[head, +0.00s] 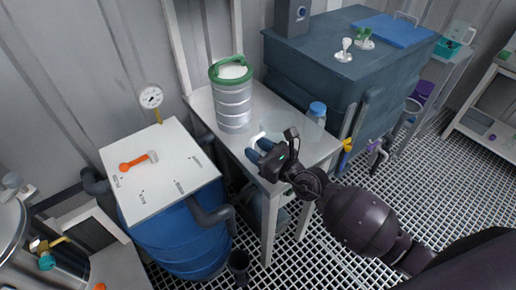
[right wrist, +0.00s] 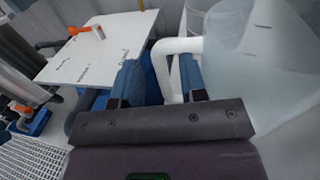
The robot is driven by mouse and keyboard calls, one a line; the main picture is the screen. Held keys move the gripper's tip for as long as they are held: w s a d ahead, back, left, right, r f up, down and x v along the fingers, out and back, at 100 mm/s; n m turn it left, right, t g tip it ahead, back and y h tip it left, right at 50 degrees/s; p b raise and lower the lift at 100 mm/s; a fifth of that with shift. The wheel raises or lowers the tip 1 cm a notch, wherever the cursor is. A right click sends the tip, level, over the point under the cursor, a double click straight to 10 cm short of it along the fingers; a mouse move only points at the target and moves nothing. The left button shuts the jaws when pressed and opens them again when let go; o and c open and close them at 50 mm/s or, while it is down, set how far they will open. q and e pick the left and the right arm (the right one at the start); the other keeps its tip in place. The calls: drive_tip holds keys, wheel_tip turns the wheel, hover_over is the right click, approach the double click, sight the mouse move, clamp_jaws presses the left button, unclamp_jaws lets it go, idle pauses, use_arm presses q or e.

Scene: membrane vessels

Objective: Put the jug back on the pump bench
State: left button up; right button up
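A large translucent jug (right wrist: 270,60) with a white handle (right wrist: 168,75) fills the right of the right wrist view. In the head view the jug (head: 284,125) is faint, at the white-topped bench (head: 205,108), partly behind my right gripper. I cannot tell whether its base touches the top. My right gripper (head: 257,150) has its blue fingers on either side of the handle; the frames do not show clearly whether they press on it. My left gripper is not in view. Which surface is the pump bench is not marked.
A ribbed steel cylinder with a green rim (head: 232,98) and a blue-capped bottle (head: 316,115) stand on the same bench. A white board with an orange-handled valve (head: 138,162) lies left over a blue drum (head: 190,240). A grey-blue tank (head: 315,75) stands behind.

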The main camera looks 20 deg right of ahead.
drive_tip(key=v, duration=1.2)
drive_tip(key=s+d+f+n+g+h, duration=0.2)
drive_tip(key=s+f+n, duration=0.5)
drive_tip(key=n, duration=0.8)
drive_tip(key=s+d+f+n+g+h, duration=0.2)
drive_tip(key=s+d+f+n+h, duration=0.2)
drive_tip(key=n, duration=1.1)
drive_tip(key=shift+s+f+h+b, duration=0.45)
drive_tip(key=shift+s+f+h, duration=1.35)
drive_tip(key=shift+f, duration=0.85)
